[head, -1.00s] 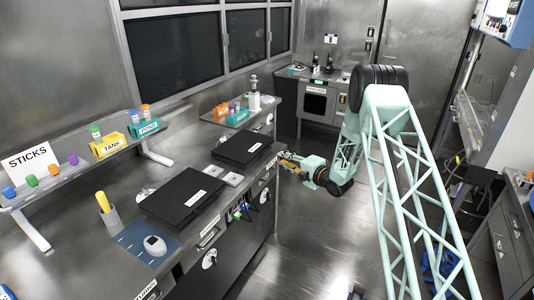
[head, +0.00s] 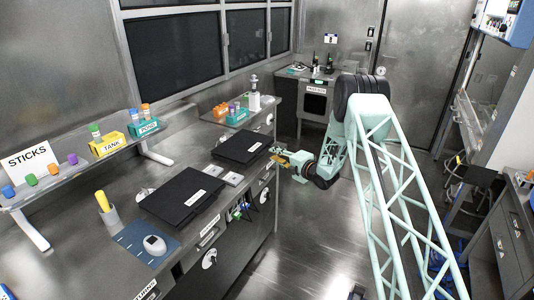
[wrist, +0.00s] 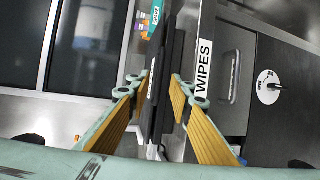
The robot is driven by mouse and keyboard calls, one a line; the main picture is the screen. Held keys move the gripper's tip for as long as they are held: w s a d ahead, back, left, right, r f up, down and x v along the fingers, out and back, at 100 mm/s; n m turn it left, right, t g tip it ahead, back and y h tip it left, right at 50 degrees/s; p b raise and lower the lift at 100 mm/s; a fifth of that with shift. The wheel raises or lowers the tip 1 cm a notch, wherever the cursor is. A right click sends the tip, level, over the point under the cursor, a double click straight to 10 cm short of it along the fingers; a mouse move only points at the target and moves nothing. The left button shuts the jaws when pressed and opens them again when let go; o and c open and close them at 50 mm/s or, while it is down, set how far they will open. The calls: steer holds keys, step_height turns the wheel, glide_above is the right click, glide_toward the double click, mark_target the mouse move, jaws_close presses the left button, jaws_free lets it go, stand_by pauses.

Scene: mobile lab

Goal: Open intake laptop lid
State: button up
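Two shut black laptops lie on the left counter: a far one (head: 238,146) and a near one (head: 178,203). Each has a white label on its lid, too small to read, so I cannot tell which is the intake laptop. My gripper (head: 274,154) is at the right edge of the far laptop. In the wrist view my gripper (wrist: 160,88) is open, with a yellow-padded finger on either side of a thin dark laptop edge (wrist: 167,75). Whether either finger touches it is not clear.
Two small pale squares (head: 230,178) lie between the laptops. A teal rack (head: 238,117) stands behind the far laptop. A drawer label reading WIPES (wrist: 203,68) is close to the right finger. The floor (head: 310,220) right of the counter is clear.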

mark_target(267, 151)
steer(key=shift+x, duration=3.45)
steer(key=shift+c, duration=0.9)
jaws_close()
